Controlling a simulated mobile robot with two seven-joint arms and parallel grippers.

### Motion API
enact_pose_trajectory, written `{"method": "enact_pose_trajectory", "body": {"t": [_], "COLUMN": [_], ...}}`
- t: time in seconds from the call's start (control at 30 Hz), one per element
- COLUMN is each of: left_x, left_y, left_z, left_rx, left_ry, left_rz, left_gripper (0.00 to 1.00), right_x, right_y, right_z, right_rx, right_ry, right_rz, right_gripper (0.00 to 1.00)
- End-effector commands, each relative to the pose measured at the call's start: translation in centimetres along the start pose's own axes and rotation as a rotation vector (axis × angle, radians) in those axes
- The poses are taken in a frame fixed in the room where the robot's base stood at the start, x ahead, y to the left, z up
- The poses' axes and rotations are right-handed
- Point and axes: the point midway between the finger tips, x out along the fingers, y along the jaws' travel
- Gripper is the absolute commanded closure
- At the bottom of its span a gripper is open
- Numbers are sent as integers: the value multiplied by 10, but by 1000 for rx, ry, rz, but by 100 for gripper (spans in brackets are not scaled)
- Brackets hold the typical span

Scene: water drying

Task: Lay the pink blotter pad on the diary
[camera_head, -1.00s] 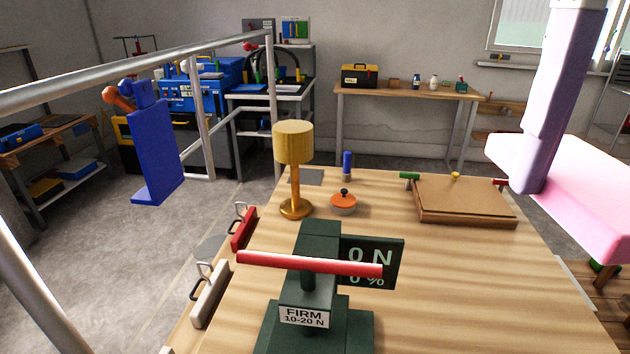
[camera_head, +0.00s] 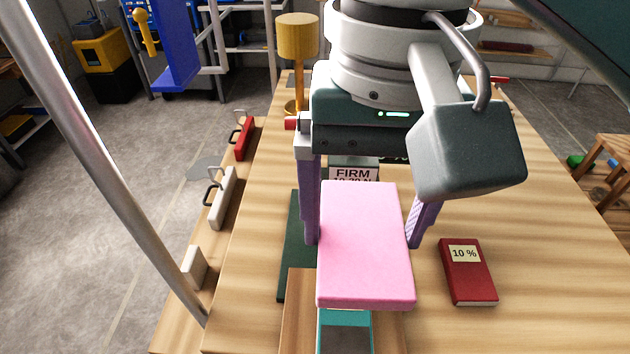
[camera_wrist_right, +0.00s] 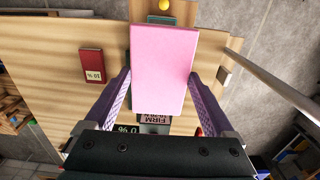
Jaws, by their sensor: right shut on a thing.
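The pink blotter pad (camera_head: 366,235) is between the two purple fingers of my right gripper (camera_head: 363,240), which is shut on it. The pad also shows in the right wrist view (camera_wrist_right: 162,65). In the head view, a teal, book-like thing (camera_head: 345,335), possibly the diary, shows just past the pad's near edge, over a wooden board (camera_head: 298,315). The pad hides most of it, and I cannot tell whether they touch. A red book (camera_head: 468,272) labelled "10 %" lies apart to the right. My left gripper is not in view.
The dark green stand with the "FIRM" label (camera_head: 354,174) is behind the pad, partly hidden by my arm. A yellow lamp (camera_head: 298,38) stands at the back left. A grey rail (camera_head: 100,170) crosses the left. The table right of the red book is clear.

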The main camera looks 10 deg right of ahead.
Motion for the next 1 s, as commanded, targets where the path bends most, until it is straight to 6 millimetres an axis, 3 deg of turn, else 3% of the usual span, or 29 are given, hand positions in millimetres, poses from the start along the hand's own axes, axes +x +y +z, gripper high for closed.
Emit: {"method": "enact_pose_trajectory", "body": {"t": [0.03,0.2,0.4,0.6,0.8,1.0], "left_x": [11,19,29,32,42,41], "left_y": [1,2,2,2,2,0], "left_z": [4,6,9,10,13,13], "left_rx": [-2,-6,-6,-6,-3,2], "left_ry": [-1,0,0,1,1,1], "left_rz": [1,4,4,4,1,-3], "left_gripper": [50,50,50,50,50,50], "right_x": [22,71,116,134,164,167], "right_y": [1,2,1,0,1,0], "right_z": [1,1,0,0,0,0], "right_rx": [0,-2,-3,-3,-3,-5], "right_ry": [-5,-4,0,1,0,2], "right_rz": [4,6,4,1,3,1], "right_gripper": [66,66,66,66,66,66]}}
